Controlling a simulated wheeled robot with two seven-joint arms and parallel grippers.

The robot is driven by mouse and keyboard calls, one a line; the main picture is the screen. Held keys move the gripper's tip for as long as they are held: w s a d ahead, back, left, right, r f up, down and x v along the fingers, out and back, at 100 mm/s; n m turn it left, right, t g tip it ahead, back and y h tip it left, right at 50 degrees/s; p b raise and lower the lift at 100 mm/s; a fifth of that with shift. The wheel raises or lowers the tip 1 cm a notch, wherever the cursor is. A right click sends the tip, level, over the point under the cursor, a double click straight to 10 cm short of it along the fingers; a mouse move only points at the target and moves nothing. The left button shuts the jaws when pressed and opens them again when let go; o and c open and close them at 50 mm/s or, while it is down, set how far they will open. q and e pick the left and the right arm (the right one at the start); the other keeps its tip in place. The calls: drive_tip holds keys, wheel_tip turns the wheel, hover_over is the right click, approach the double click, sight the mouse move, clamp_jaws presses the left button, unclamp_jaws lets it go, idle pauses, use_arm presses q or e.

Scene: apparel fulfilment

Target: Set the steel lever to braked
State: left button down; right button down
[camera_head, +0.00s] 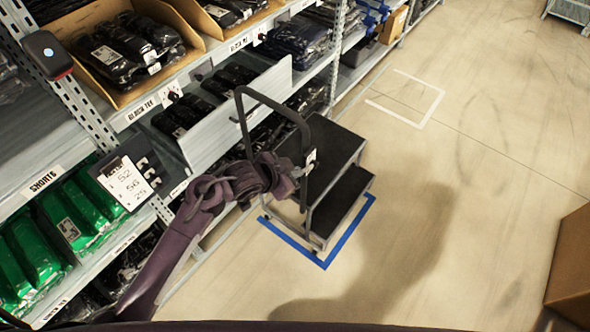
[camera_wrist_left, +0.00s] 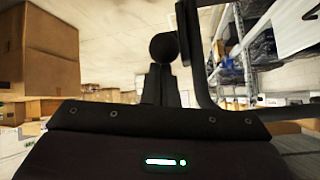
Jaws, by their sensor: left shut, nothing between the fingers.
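A step stool (camera_head: 335,160) with two dark treads and a tall black handrail (camera_head: 268,97) stands on the floor beside the shelving. My left gripper (camera_head: 302,170) reaches in from the lower left to the handrail side of the stool. In the left wrist view its fingers (camera_wrist_left: 161,72) are together and empty. A round dark knob (camera_wrist_left: 164,46) shows just beyond the fingertips, left of the handrail (camera_wrist_left: 192,50). Whether they touch is unclear. The lever's shaft is not clearly visible, and its setting cannot be read. My right gripper is out of view.
Blue tape (camera_head: 323,263) marks the floor around the stool. Shelving with bagged garments (camera_head: 85,210) and bins runs along the left. A cardboard box (camera_head: 572,270) stands at the lower right. The floor right of the stool is clear.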

use_arm(q)
drive_tip(key=shift+f, duration=0.2)
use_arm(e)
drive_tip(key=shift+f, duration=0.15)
